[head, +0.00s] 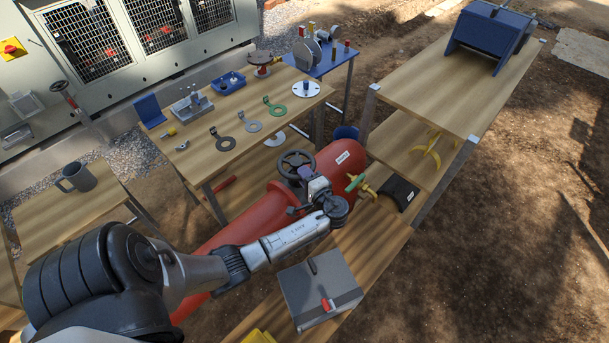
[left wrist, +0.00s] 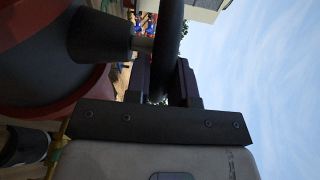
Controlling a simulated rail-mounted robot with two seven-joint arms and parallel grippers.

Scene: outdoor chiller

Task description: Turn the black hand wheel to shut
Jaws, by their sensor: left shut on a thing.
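The black hand wheel (head: 296,163) sits on top of the red pipe (head: 340,170), in the middle of the head view. My left arm reaches to it from the lower left, and my left gripper (head: 307,181) is at the near side of its rim. In the left wrist view the dark rim (left wrist: 169,40) runs between the two fingers of my left gripper (left wrist: 162,85), which is shut on it. A dark conical part and the red pipe body (left wrist: 30,25) fill the left of that view. My right gripper is not in view.
A small yellow-green valve handle (head: 356,184) sticks out right of the wheel. A grey box with a red handle (head: 320,288) lies on the near bench. A wooden table (head: 240,150) with flanges and gaskets stands behind. A grey mug (head: 76,178) is at left.

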